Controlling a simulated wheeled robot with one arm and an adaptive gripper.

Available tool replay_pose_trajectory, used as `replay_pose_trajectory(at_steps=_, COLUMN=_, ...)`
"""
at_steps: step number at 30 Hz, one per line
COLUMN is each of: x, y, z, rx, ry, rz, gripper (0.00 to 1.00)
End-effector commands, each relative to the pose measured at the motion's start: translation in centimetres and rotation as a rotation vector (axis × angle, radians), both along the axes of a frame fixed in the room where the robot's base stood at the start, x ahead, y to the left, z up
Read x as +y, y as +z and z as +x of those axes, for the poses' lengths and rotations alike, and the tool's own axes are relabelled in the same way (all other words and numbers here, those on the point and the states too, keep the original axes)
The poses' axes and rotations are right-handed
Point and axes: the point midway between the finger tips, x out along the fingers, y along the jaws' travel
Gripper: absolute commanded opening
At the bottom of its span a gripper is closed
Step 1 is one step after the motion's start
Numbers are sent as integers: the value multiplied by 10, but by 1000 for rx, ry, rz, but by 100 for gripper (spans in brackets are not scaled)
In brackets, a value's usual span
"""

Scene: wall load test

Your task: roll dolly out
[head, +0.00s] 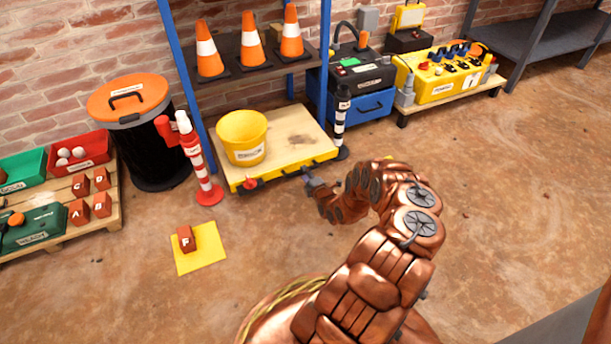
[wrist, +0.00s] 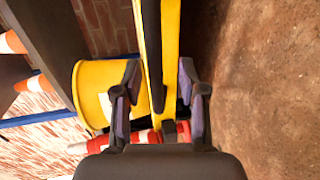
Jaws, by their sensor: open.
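The dolly (head: 290,125) is a low platform with a wooden top and yellow edges, standing under the shelf rack. A yellow bucket (head: 242,136) stands on its left part. A dark bar runs along its front edge; in the wrist view this bar (wrist: 152,45) lies along the yellow edge (wrist: 171,40). My gripper (head: 311,183) is at the dolly's front edge, right of the middle. In the wrist view my gripper (wrist: 159,82) is open, with one finger on each side of the bar and edge. I cannot tell whether either finger touches. The bucket also shows there (wrist: 88,92).
A red-and-white post (head: 198,165) stands left of the dolly, a black-and-white post (head: 340,122) right of it. A yellow mat (head: 201,252) with a brick (head: 186,239) lies front left. Traffic cones (head: 251,48) stand on the shelf above. The floor at right (head: 510,190) is clear.

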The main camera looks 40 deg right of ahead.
Motion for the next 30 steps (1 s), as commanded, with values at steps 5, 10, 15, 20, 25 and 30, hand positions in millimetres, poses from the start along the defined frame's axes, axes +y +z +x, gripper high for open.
replay_pose_trajectory(at_steps=5, x=-2, y=0, z=3, rx=-1, ry=-1, rz=-1, gripper=41)
replay_pose_trajectory(at_steps=10, x=-2, y=0, z=3, rx=-1, ry=-1, rz=-1, gripper=41)
replay_pose_trajectory(at_steps=15, x=-2, y=0, z=3, rx=-1, ry=0, rz=-1, gripper=29)
replay_pose_trajectory(at_steps=20, x=-2, y=0, z=3, rx=-1, ry=0, rz=0, gripper=12)
replay_pose_trajectory(at_steps=25, x=-1, y=-1, z=3, rx=2, ry=-1, rz=0, gripper=0)
replay_pose_trajectory(at_steps=30, x=-1, y=-2, z=2, rx=4, ry=-1, rz=2, gripper=0)
